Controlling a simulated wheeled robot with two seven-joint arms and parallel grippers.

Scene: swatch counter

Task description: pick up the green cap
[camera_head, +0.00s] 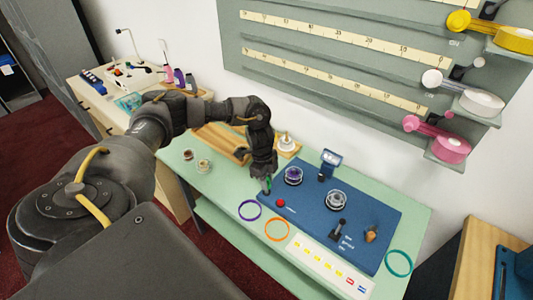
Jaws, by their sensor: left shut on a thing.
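The green cap (266,186) shows as a small green patch between the fingertips of my left gripper (266,184). My left gripper points down and is shut on the cap, at the left edge of the blue mat (363,212). The fingers hide most of the cap. I cannot tell whether the cap touches the mat or is held just above it. My right gripper is not in view.
On the mat are a purple-topped jar (293,175), a clear jar (336,200), a red button (281,203) and a small brown piece (371,234). Purple (249,210), orange (277,230) and teal (399,263) rings lie around it.

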